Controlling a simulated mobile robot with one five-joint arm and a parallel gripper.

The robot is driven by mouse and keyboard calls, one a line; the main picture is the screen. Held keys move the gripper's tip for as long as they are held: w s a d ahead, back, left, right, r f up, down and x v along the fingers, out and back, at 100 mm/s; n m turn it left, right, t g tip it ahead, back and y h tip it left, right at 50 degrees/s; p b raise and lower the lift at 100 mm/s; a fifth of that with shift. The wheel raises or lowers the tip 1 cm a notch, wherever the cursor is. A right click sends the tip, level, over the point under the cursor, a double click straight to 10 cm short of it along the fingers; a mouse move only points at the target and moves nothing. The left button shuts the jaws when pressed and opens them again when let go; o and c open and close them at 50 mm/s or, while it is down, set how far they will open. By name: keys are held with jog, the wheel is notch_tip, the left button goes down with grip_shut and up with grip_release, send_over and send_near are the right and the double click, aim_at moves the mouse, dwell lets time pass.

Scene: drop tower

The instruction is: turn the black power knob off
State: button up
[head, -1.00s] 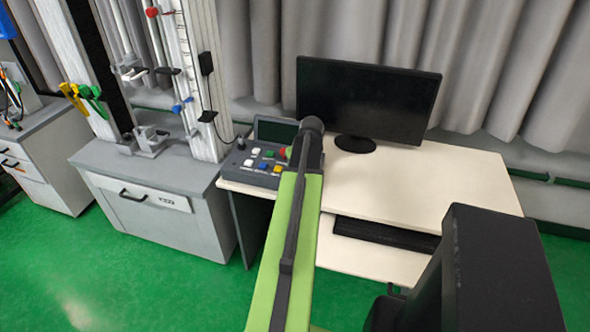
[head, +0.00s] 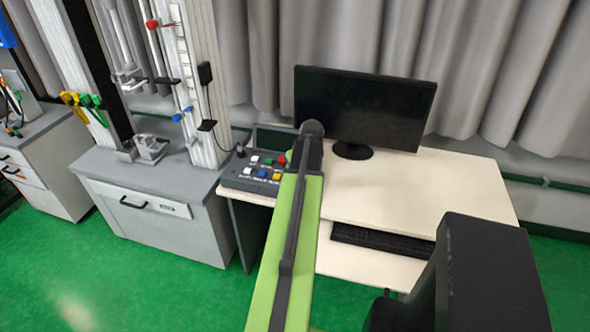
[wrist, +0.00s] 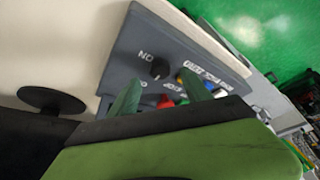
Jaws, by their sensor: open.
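The black power knob (wrist: 159,68) stands on the grey control box (wrist: 140,45) in the wrist view, beside the white "ON" lettering. My gripper (wrist: 158,78) is open, with its two green fingers pointing at the box. The knob shows in the gap between the fingertips; I cannot tell whether they touch it. Nothing is held. In the head view the control box (head: 230,179) sits at the left end of the desk, and my arm hides its right part. I cannot make out the power knob there.
Coloured buttons (head: 262,173) are on the box, close to my fingers. A black monitor (head: 365,108) stands behind, and a keyboard (head: 383,242) lies on the lower shelf. The drop tower (head: 200,80) rises on the left. The desk top (head: 430,190) right of my arm is clear.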

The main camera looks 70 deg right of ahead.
jog(key=p+v, duration=1.1)
jog(key=v, duration=0.3)
jog(key=shift+f, duration=0.1)
